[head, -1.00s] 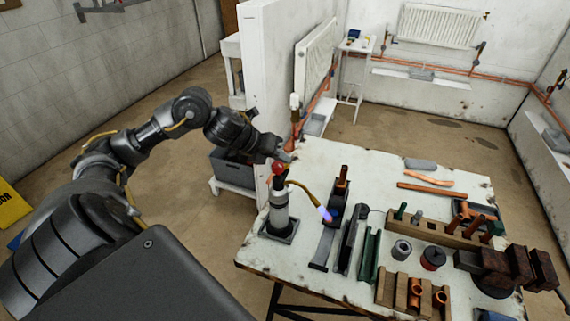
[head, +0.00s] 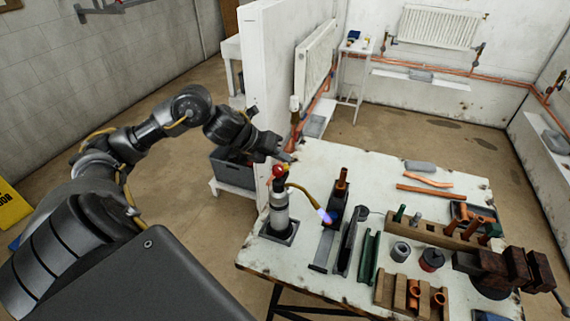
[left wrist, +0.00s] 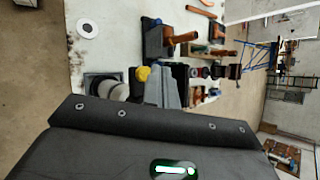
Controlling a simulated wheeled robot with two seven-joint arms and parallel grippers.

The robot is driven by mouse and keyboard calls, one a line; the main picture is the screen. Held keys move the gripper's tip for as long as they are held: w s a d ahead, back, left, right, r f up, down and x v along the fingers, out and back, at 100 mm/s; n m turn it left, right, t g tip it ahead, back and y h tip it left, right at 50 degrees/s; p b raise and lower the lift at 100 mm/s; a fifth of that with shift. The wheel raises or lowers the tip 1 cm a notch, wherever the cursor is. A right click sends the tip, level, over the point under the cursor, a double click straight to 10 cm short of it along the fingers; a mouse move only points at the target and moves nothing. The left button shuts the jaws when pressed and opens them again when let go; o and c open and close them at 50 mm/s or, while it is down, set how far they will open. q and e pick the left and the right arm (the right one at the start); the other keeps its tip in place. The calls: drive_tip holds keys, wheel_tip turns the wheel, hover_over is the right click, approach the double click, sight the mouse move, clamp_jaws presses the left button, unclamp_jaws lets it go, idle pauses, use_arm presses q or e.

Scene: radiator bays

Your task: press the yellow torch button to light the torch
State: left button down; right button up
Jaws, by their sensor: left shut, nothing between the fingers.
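The torch (head: 279,215) stands upright in a grey base on the near left of the workbench, with a red knob on top and a brass neck reaching right. A bluish flame (head: 326,217) shows at the nozzle tip. My left gripper (head: 288,157) is shut and empty, just above and beside the red knob; I cannot tell whether it touches. In the left wrist view the shut grey fingers (left wrist: 161,88) are right beside the round yellow button (left wrist: 142,73), partly overlapping the torch top. The button is not clear in the head view. My right gripper is out of view.
The white bench (head: 330,158) carries dark metal holders, a wooden rack (head: 437,230), copper pipe pieces (head: 431,189) and a vise (head: 500,268) to the right of the torch. A white partition (head: 266,60) stands behind. The bench's back left is mostly clear.

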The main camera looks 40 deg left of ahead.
use_arm(q)
wheel_tip(320, 180, up, 5)
drive_tip(key=p, duration=0.4)
idle(0.3)
idle(0.5)
drive_tip(key=shift+f, duration=0.1)
